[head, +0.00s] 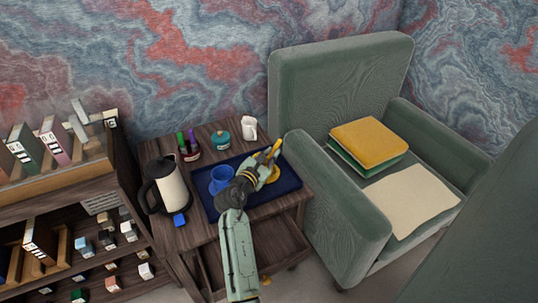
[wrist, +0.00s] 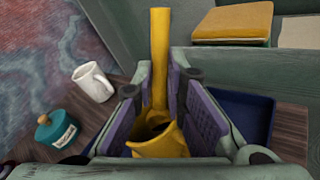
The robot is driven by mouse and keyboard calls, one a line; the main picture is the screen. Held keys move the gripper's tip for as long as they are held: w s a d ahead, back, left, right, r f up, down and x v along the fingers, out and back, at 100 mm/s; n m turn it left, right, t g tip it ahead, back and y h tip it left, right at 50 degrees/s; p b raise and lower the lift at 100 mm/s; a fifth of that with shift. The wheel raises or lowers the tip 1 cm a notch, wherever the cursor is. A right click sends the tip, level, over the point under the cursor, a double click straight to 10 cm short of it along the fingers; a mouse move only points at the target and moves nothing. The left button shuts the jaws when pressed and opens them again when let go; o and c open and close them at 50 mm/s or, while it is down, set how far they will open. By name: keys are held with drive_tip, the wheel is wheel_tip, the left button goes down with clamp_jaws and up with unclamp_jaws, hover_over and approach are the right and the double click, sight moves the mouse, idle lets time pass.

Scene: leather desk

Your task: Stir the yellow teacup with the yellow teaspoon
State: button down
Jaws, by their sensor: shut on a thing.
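The yellow teaspoon (head: 275,148) sticks up past my gripper (head: 262,165) in the head view. In the wrist view its handle (wrist: 159,55) runs between the fingers of my gripper (wrist: 162,95), which is shut on it. A yellow cup-like shape, which I take for the yellow teacup (head: 272,175), shows beside the gripper over the dark blue tray (head: 285,187). In the wrist view a hollow yellow shape (wrist: 160,145) lies between the purple finger pads. The fingers hide where spoon and cup meet, so I cannot tell whether the spoon's bowl is inside.
A green armchair (head: 340,90) borders the right.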

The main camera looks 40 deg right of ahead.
drive_tip(key=shift+s+d+r+p, duration=0.15)
drive_tip(key=shift+r+p, duration=0.2)
drive_tip(key=shift+r, duration=0.2)
drive_tip(key=shift+s+d+r+p, duration=0.1)
drive_tip(key=shift+r+p, duration=0.2)
drive_tip(key=shift+r, duration=0.2)
drive_tip(key=r, duration=0.1)
drive_tip(key=s+d+r, duration=0.1)
drive_tip(key=r, duration=0.2)
drive_tip(key=shift+s+d+r, duration=0.1)
drive_tip(key=shift+s+d, duration=0.05)
drive_tip(key=shift+s, duration=0.05)
wheel_tip(320, 180, up, 5)
idle(0.6)
